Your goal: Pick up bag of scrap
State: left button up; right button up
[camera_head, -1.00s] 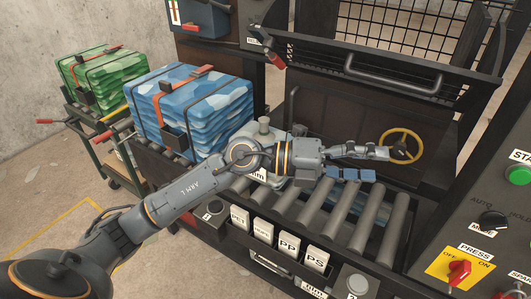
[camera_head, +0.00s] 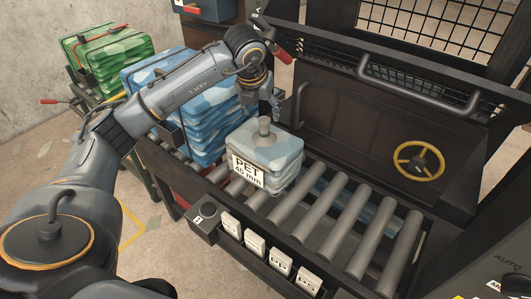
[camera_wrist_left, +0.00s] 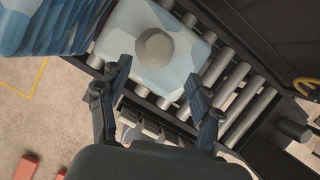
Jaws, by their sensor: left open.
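A bag of scrap (camera_head: 268,155), a squat pale-blue and white patterned block with a grey knob on top and a "PET 45 mm" label on its front, stands upright on the roller conveyor. It also shows in the left wrist view (camera_wrist_left: 155,45), its knob roughly between the fingers. My left gripper (camera_head: 268,103) is just above and behind the bag's top in the head view, fingers pointing down. My right gripper is not in view.
A strapped blue bale (camera_head: 205,120) stands left of the bag, partly behind my arm. A green bale (camera_head: 110,55) is farther left. A dark panel with a yellow handwheel (camera_head: 418,161) stands behind.

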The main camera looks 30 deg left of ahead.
pick_arm(q)
jog(key=p+x, duration=0.2)
jog(key=x, duration=0.7)
jog(key=shift+a+f, duration=0.3)
jog(key=shift+f, duration=0.05)
grip_shut()
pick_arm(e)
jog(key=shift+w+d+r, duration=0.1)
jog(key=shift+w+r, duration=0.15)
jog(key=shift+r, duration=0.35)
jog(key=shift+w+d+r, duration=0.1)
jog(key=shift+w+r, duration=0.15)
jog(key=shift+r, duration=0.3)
